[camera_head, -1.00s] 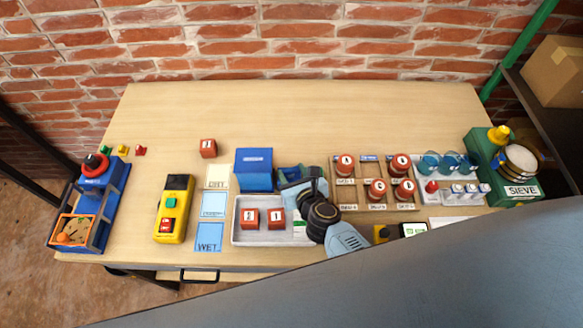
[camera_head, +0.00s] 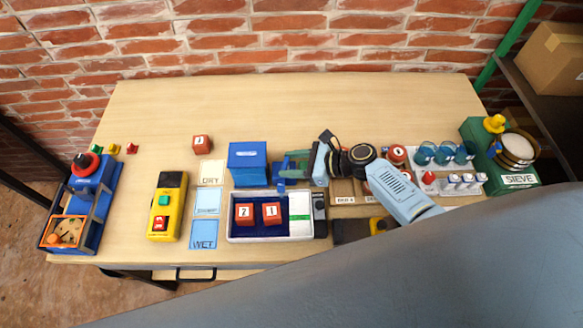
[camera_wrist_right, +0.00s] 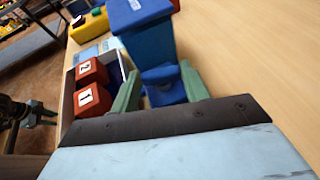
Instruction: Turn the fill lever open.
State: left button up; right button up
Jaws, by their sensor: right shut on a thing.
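A blue box-shaped unit (camera_head: 250,158) stands behind the white-rimmed tray (camera_head: 229,226). A small blue part (camera_head: 281,186), perhaps the fill lever, juts out at its right, above the tray's back edge. My right gripper (camera_head: 290,171) is shut on this part from the right. In the right wrist view, the two green fingers of the gripper (camera_wrist_right: 162,92) stand on either side of the blue part (camera_wrist_right: 163,75), below the tall blue unit (camera_wrist_right: 147,35). The lever's exact angle is hard to tell.
Two red numbered cubes (camera_head: 258,213) sit in the tray, whose floor looks dark blue. A yellow button box (camera_head: 167,206) and DRY and WET cards stand left. Red-capped jars, blue cups (camera_head: 443,153) and a green SIEVE machine (camera_head: 480,135) stand right. The table's back is clear.

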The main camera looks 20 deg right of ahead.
jog(key=shift+w+d+n+g+y+b, duration=0.15)
jog(key=shift+n+g+y+b, duration=0.2)
jog(key=shift+n+g+b, duration=0.45)
jog(key=shift+w+a+n+g+y+b, duration=0.15)
jog(key=shift+n+g+y+b, duration=0.2)
jog(key=shift+n+g+b, duration=0.45)
jog(key=o, duration=0.7)
jog(key=shift+d, duration=0.1)
jog(key=v, duration=1.3)
jog(key=shift+d+p, duration=0.2)
jog(key=shift+p, duration=0.15)
